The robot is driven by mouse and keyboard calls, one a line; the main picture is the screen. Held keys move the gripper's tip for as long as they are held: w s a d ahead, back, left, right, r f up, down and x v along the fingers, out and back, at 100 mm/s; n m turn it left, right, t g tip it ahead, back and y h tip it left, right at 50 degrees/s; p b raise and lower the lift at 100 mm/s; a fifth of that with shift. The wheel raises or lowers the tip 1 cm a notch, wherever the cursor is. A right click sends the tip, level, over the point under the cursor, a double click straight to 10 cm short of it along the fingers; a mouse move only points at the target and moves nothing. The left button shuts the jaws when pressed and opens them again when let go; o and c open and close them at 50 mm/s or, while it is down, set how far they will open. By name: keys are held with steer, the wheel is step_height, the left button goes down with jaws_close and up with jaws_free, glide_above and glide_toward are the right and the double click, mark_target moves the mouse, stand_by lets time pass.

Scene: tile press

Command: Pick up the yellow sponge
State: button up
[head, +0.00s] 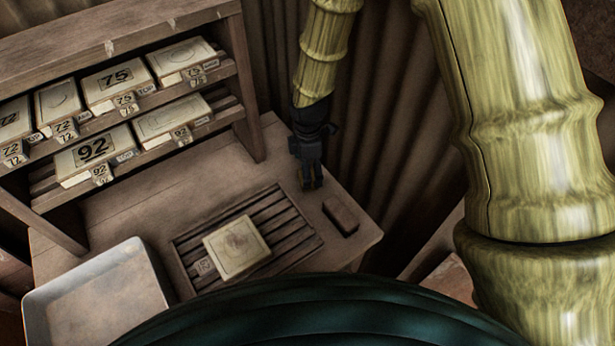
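My gripper (307,180) is small and dark in the head view, pointing down at the back right of the bench, near the shelf's right end. No other yellow sponge shows clearly.
A brown block (341,215) lies on the bench (130,207), just in front of the gripper. A slatted rack (290,240) holds a pale tile (237,248). A metal tray (95,297) stands front left. A shelf (251,137) of numbered tiles is at the back; a corrugated wall (385,130) stands behind.

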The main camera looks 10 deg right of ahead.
steer(key=shift+f+p, duration=0.6)
steer(key=shift+f, duration=1.3)
steer(key=shift+c, duration=0.3)
steer(key=shift+a, duration=0.1)
steer(key=c, duration=1)
steer(key=shift+o, duration=0.2)
steer(key=shift+r, duration=0.15)
steer(key=shift+r+b, duration=1.3)
steer(key=shift+r, duration=3.6)
steer(key=shift+o, duration=0.5)
steer(key=shift+c, duration=0.5)
